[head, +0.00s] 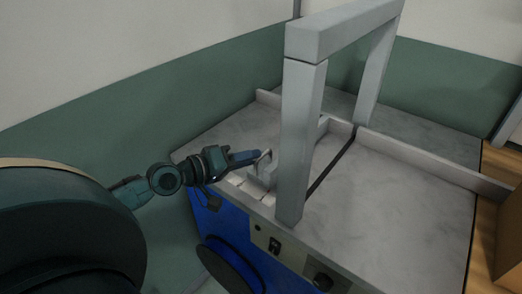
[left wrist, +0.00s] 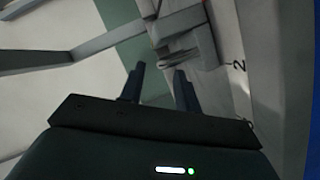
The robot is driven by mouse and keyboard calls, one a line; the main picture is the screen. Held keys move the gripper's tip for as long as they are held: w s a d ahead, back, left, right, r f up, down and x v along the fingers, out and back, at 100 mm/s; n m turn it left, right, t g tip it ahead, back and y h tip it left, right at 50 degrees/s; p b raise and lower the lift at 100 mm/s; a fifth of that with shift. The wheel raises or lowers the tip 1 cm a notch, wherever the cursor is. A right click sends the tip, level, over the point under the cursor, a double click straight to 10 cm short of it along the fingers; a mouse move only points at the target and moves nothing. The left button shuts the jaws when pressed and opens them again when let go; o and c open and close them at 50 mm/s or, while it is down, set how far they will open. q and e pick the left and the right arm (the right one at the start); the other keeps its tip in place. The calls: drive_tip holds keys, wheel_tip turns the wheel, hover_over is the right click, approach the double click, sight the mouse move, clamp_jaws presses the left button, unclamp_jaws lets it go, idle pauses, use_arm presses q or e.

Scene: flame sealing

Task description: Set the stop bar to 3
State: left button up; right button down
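My left gripper (head: 262,156) reaches in from the left over the near-left edge of the sealing machine's worktop. In the left wrist view (left wrist: 158,78) its two dark fingers are apart with nothing between them. The light grey stop bar (head: 263,173) is by the fingertips, beside the upright frame, and partly hidden. In the left wrist view the stop bar's grey end (left wrist: 180,42) lies just beyond the fingertips; I cannot tell if they touch. A black number 2 (left wrist: 238,65) is on the pale surface to its right. No 3 is readable. My right gripper is out of view.
A tall grey frame (head: 300,130) arches over the worktop close to my left gripper. The blue front (head: 228,222) has knobs and a switch. The worktop's right part is clear.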

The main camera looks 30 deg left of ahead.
use_arm(q)
drive_tip(key=shift+p+x, duration=0.3)
drive_tip(key=shift+x, duration=1.9)
clamp_jaws()
drive_tip(key=shift+d, duration=0.1)
